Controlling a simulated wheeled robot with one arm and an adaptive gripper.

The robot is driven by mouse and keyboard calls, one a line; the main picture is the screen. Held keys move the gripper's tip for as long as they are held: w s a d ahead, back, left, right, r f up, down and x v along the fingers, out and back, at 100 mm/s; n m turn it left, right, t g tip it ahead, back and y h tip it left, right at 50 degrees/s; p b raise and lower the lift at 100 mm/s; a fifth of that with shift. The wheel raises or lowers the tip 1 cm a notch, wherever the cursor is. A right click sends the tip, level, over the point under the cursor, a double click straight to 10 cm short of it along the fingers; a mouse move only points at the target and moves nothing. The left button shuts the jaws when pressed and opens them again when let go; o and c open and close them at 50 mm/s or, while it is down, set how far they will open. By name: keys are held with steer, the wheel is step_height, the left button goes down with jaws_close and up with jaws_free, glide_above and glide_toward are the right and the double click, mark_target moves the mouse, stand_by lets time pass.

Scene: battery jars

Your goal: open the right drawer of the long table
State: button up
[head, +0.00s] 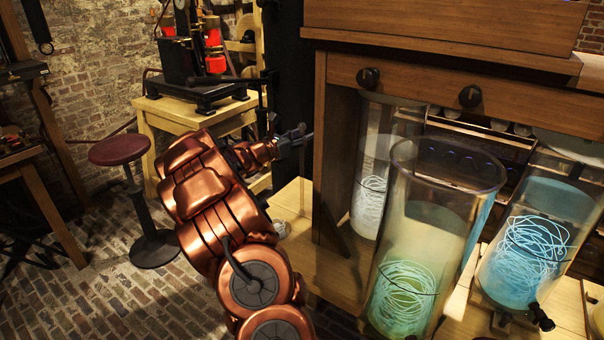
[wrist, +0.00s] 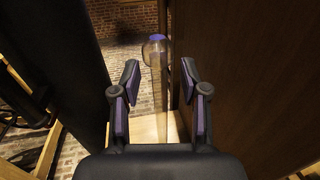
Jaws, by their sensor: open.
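A wooden table or cabinet (head: 319,150) stands at the right in the head view. Under its top runs a wooden front (head: 420,88) with two dark round knobs, a left knob (head: 367,78) and a right knob (head: 470,96). I cannot tell whether it is one drawer or more, or which is the right one; it looks closed. My gripper (head: 300,138) is beside the cabinet's left post, lower than the knobs and apart from them. In the wrist view my gripper (wrist: 161,72) is open and empty, with a dark wooden side (wrist: 240,80) at its right. No knob shows there.
Tall glass jars with coiled wire, a greenish one (head: 420,240) and a blue one (head: 530,250), stand in front of the cabinet. A red-topped stool (head: 119,150) and a wooden bench (head: 200,120) with apparatus are at left. A glass bulb (wrist: 157,50) lies beyond my fingers.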

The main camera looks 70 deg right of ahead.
steer(key=shift+c, duration=0.3)
jaws_close()
stand_by(0.3)
